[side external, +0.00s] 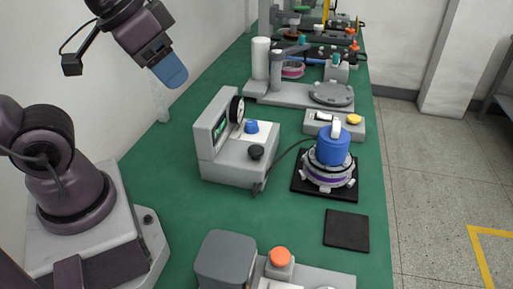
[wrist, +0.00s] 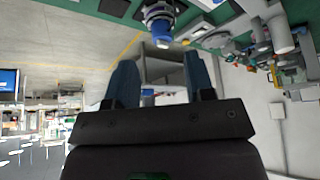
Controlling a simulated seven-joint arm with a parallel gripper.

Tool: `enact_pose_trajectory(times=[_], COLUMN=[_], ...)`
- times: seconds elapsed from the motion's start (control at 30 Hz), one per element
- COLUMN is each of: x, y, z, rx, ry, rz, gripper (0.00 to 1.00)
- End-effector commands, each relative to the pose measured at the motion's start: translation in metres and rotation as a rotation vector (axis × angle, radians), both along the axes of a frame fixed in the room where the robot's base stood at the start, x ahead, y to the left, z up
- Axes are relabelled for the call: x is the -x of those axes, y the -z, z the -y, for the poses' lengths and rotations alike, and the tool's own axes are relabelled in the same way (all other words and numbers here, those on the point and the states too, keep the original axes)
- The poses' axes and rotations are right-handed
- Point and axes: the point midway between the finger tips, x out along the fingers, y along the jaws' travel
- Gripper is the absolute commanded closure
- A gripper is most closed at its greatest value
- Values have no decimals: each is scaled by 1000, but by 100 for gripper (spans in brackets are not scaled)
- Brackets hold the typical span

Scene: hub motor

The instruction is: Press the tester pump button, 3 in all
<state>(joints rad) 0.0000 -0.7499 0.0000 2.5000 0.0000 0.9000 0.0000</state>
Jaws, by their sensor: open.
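A light grey tester-like unit (side external: 236,150) stands on the green bench in the side external view, with a dial and a screen on its upright panel. A blue button (side external: 251,127) and a black knob (side external: 256,152) sit on its lower top. Other buttons are a yellow one (side external: 354,119) on a small grey box and an orange one (side external: 280,257) on the front unit; I cannot tell for certain which is the pump button. My gripper (side external: 171,72) is raised at the upper left, apart from all of them. In the wrist view my gripper (wrist: 162,75) has its two blue fingers apart, empty.
A blue-topped hub motor assembly (side external: 333,147) stands on a black mat right of the unit; it also shows in the wrist view (wrist: 160,18). A dark cable runs between them. A black pad (side external: 346,230) lies in front. Grey fixtures fill the far bench (side external: 215,222).

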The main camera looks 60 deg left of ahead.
Motion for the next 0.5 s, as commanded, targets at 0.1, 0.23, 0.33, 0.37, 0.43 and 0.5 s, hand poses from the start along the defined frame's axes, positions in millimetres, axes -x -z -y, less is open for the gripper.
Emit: enact_pose_trajectory(times=[0.1,0.23,0.33,0.37,0.43,0.5], x=[0,0,0,0,0,0], y=[0,0,0,0,0,0], z=[0,0,0,0,0,0], rx=[0,0,0,0,0,0], ry=[0,0,0,0,0,0], rz=[0,0,0,0,0,0], gripper=[79,100,100,100,100,100])
